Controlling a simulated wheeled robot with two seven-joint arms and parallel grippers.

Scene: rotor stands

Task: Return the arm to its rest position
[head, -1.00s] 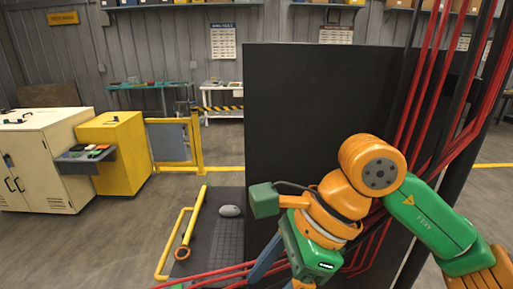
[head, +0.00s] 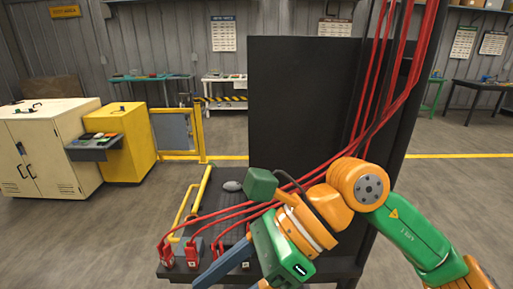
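My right arm comes in from the right, with green and orange links. Its gripper (head: 268,256) hangs at the bottom centre, in front of the dark stand. A long blue part slants from it to the lower left. The lower end of the gripper is cut off by the frame, so its opening and any held thing cannot be seen. My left gripper is not in view. The dark stand (head: 300,95) has a tall black panel and a low base. Red connectors (head: 192,253) sit along the base's front edge, partly hidden by my gripper.
Red cables (head: 410,80) run down the stand's right side and across to the connectors. A yellow rail (head: 203,187) lines the base's left side, near a grey rounded thing (head: 232,186). A yellow cabinet (head: 132,145) and white cabinet (head: 50,150) stand left. Floor between is clear.

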